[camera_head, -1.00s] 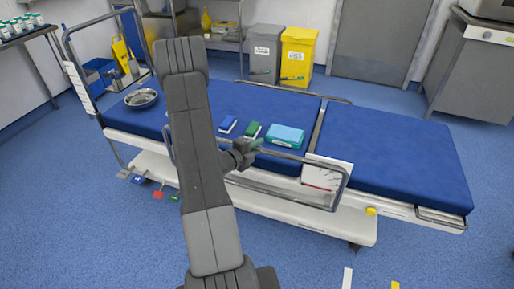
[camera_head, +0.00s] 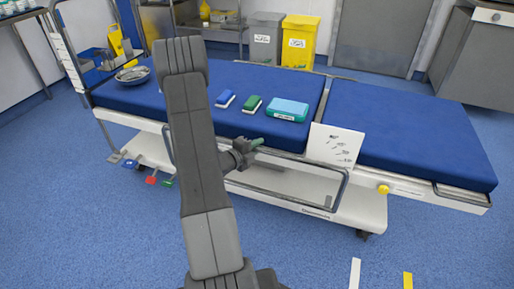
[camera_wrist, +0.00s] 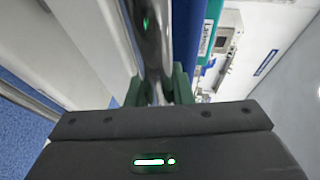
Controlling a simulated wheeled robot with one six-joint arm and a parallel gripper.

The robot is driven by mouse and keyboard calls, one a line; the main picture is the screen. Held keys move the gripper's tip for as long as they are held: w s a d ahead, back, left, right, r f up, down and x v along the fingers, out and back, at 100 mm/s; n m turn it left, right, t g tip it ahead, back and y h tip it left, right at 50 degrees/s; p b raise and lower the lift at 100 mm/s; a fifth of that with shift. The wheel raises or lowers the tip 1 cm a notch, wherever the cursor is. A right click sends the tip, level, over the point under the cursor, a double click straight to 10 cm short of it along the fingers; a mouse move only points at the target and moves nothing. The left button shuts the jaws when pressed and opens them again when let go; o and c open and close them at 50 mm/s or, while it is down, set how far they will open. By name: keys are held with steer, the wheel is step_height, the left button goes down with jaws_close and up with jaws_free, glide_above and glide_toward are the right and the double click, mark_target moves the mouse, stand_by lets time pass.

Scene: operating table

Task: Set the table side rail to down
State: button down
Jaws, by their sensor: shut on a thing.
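The near side rail (camera_head: 300,158) is a grey metal loop along the front of the operating table (camera_head: 400,135). Its top bar is about level with the lower edge of the blue mattress, and its lower part hangs in front of the white base. My gripper (camera_head: 252,146) is shut on the rail's top bar. In the wrist view the shiny bar (camera_wrist: 150,45) runs between the green fingers of my gripper (camera_wrist: 157,90). My arm hides the left part of the rail.
A teal box (camera_head: 288,110), a green item (camera_head: 251,104) and a blue item (camera_head: 225,98) lie on the mattress. A metal bowl (camera_head: 132,74) is at the left end. A white sheet (camera_head: 335,144) hangs at the front. A yellow knob (camera_head: 383,189) is at the right. The floor in front is mostly clear.

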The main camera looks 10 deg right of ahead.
steer(key=shift+s+f, duration=0.2)
steer(key=shift+f, duration=0.15)
steer(key=c, duration=1.3)
jaws_free()
steer(key=shift+w+a, duration=0.1)
steer(key=shift+r, duration=0.1)
steer(key=shift+a, duration=0.15)
steer(key=p+v, duration=0.2)
steer(key=v, duration=1.1)
steer(key=shift+a, duration=0.2)
steer(key=shift+r, duration=0.1)
